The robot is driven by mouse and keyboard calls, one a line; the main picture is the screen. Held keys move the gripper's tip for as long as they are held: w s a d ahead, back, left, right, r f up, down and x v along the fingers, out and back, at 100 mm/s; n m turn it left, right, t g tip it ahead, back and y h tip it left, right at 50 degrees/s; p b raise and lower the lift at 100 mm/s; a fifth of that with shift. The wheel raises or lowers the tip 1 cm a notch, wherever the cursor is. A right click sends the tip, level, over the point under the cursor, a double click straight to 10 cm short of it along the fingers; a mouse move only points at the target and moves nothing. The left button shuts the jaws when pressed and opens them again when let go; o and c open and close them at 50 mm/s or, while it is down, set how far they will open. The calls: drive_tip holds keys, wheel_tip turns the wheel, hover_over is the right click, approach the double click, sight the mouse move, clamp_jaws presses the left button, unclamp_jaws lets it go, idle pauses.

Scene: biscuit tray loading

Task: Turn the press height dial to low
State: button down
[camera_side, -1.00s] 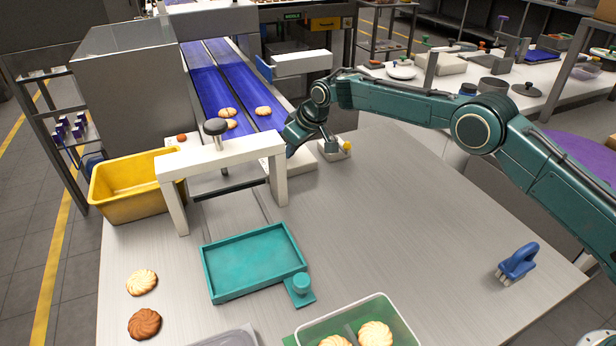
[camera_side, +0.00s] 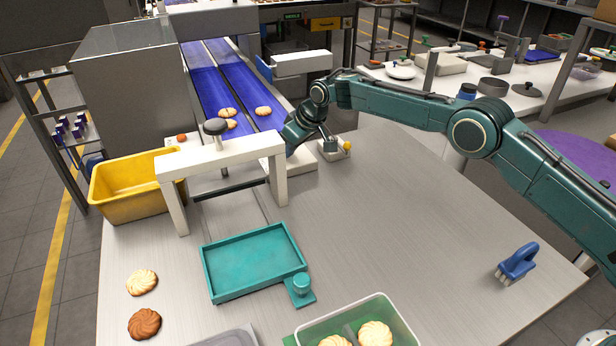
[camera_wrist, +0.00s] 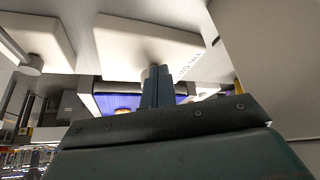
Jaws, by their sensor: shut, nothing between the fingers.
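A blurred grey patch shows just beyond the fingertips. The dial's pointer is not discernible, and I cannot tell whether the fingers touch it. The white press frame (camera_side: 222,157) with a black knob (camera_side: 215,127) stands to the left.
A yellow bin (camera_side: 125,198) is left of the press. A teal tray (camera_side: 250,294) lies in front of it. The table's middle right is clear.

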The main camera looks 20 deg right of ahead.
drive_tip(key=shift+w+d, duration=0.3)
drive_tip(key=shift+d, duration=0.45)
drive_tip(key=shift+w+d, duration=0.35)
drive_tip(key=shift+w, duration=0.05)
idle(0.9)
drive_tip(key=shift+s+d, duration=0.25)
drive_tip(key=shift+d, duration=0.1)
drive_tip(key=shift+r, duration=0.15)
wheel_tip(320, 180, up, 6)
drive_tip(key=shift+f, duration=0.15)
idle(0.8)
drive_tip(key=a, duration=0.1)
drive_tip(key=s+a+r, duration=0.1)
drive_tip(key=a, duration=0.1)
drive_tip(key=shift+s, duration=0.1)
